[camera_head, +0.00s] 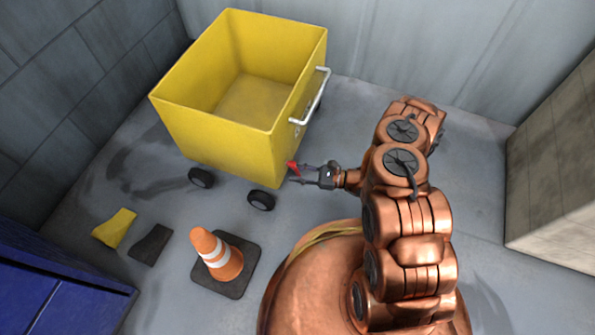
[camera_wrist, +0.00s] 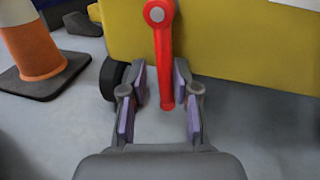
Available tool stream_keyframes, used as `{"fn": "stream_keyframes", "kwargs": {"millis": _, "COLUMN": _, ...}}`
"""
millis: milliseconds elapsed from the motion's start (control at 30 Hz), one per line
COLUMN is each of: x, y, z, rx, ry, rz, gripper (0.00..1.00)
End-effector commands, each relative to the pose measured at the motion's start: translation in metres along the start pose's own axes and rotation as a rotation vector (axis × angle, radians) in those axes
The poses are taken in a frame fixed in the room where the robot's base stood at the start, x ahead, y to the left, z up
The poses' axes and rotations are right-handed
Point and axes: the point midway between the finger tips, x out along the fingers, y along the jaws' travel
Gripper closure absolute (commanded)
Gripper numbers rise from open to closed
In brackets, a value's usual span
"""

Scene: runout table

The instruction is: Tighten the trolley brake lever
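The yellow trolley (camera_head: 225,130) is an open box on black wheels, with a silver handle (camera_head: 310,97) on its right side. Its red brake lever (camera_wrist: 165,60) hangs down from a grey-centred pivot on the yellow wall in the wrist view. The lever also shows as a small red piece in the head view (camera_head: 293,167). My gripper (camera_wrist: 160,100) is open. Its two purple-padded fingers stand on either side of the lever's lower end, with gaps visible on both sides. In the head view my gripper (camera_head: 300,174) is beside the trolley's lower right corner.
An orange and white cone (camera_head: 217,255) on a black base stands in front of the trolley. A yellow piece (camera_head: 115,228) and a dark piece (camera_head: 151,244) lie left of it. A blue box (camera_head: 50,285) is at lower left, a pale block (camera_head: 555,170) at right. Floor behind my arm is clear.

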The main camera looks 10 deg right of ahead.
Motion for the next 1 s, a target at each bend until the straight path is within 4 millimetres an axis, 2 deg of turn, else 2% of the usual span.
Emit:
{"fn": "stream_keyframes", "kwargs": {"millis": 67, "x": 0.001, "y": -0.001, "z": 0.000, "rx": -0.001, "ry": 0.000, "rz": 0.000, "gripper": 0.59}}
{"fn": "stream_keyframes", "kwargs": {"millis": 333, "x": 0.001, "y": -0.002, "z": 0.001, "rx": -0.004, "ry": -0.001, "rz": -0.002, "gripper": 0.59}}
{"fn": "stream_keyframes", "kwargs": {"millis": 467, "x": -0.005, "y": -0.003, "z": 0.001, "rx": -0.005, "ry": -0.001, "rz": -0.005, "gripper": 0.59}}
{"fn": "stream_keyframes", "kwargs": {"millis": 567, "x": -0.018, "y": -0.004, "z": 0.001, "rx": -0.005, "ry": 0.000, "rz": -0.006, "gripper": 0.59}}
{"fn": "stream_keyframes", "kwargs": {"millis": 1000, "x": -0.097, "y": -0.003, "z": 0.000, "rx": -0.004, "ry": 0.000, "rz": -0.007, "gripper": 0.59}}
